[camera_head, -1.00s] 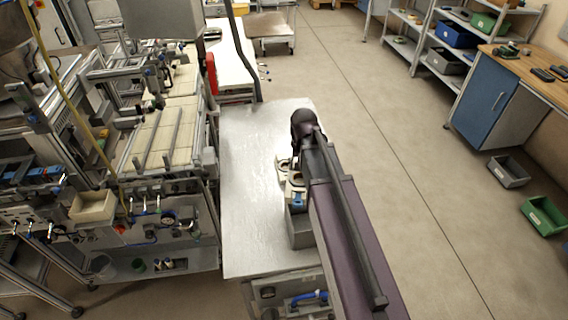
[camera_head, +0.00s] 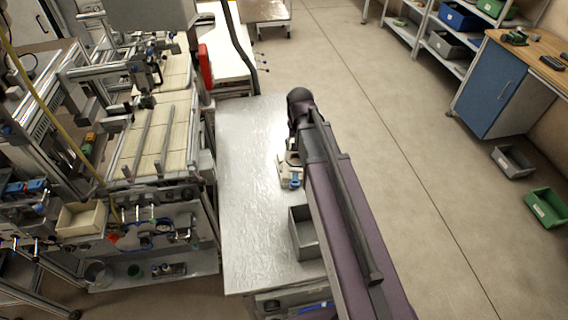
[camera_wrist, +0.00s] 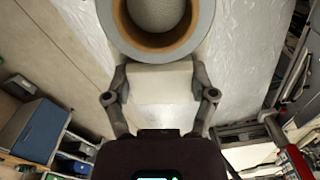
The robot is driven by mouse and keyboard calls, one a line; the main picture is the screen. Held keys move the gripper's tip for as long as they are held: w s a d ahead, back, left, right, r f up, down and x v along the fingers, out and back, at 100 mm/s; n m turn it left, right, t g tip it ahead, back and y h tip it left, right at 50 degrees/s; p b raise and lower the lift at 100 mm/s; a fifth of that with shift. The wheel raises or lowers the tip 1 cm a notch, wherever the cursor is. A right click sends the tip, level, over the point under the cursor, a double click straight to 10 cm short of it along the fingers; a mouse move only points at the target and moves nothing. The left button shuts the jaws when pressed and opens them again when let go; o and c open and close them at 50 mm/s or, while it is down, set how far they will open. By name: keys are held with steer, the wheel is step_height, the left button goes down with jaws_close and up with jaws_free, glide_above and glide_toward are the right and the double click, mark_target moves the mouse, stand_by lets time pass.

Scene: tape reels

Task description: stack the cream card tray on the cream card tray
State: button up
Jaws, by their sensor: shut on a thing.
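In the wrist view my gripper (camera_wrist: 160,80) is shut on a cream card tray (camera_wrist: 160,88), with a finger on each side of its near end. A grey ring with an orange-brown inner band (camera_wrist: 160,42) sits on this tray and is cut off by the top edge. In the head view a cream tray shape with a dark ring and a blue spot (camera_head: 290,178) shows at the left of my arm, over the metal table (camera_head: 250,220). My arm partly covers it. I cannot make out two separate trays or whether they touch.
An open grey bin (camera_head: 303,232) stands on the table close to the arm. The table's left half is bare. Machinery with a cream conveyor (camera_head: 150,140) borders it at left. Open floor lies at right, with a grey bin (camera_head: 511,162) and green bin (camera_head: 545,208).

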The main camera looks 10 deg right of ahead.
steer(key=shift+w, duration=0.3)
steer(key=w+f+n+b, duration=0.2)
steer(key=w+f+b, duration=0.2)
steer(key=w, duration=0.3)
steer(key=w+a+f+n+b, duration=0.1)
steer(key=w+f+b, duration=0.4)
steer(key=w, duration=0.2)
steer(key=shift+w+f+n, duration=0.2)
steer(key=shift+w+n, duration=0.2)
steer(key=shift+b, duration=0.3)
step_height(320, 180, down, 6)
steer(key=b, duration=0.6)
steer(key=shift+f, duration=0.15)
